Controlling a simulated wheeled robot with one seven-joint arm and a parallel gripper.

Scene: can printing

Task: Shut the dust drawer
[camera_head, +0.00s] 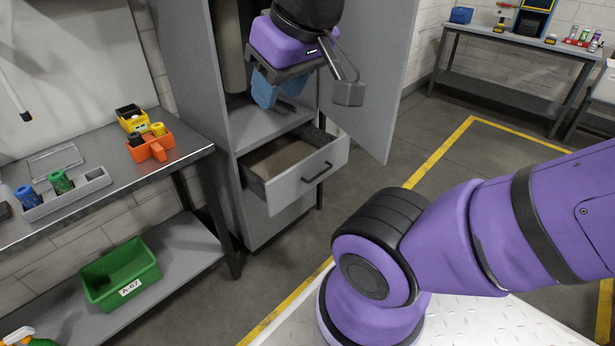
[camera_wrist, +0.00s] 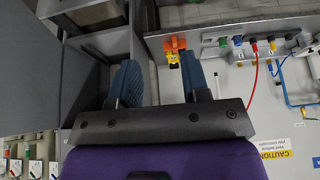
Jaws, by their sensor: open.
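The dust drawer (camera_head: 309,174) is a grey drawer in the tall grey cabinet (camera_head: 267,123), pulled well out. Its front panel carries a dark bar handle, and its inside looks brownish and empty. My gripper (camera_head: 279,96) is above the drawer in front of the cabinet's open upper bay, apart from the drawer. Its two blue fingers are spread with nothing between them. In the wrist view the open fingers of my gripper (camera_wrist: 160,82) show again. Grey box-like edges lie at the upper left there; I cannot tell surely whether they are the drawer.
The cabinet door (camera_head: 366,75) stands open to the right of the drawer. A workbench (camera_head: 110,180) at the left holds an orange tray (camera_head: 150,147) and small coloured parts. A green bin (camera_head: 120,273) sits on its lower shelf. Floor in front of the drawer is clear.

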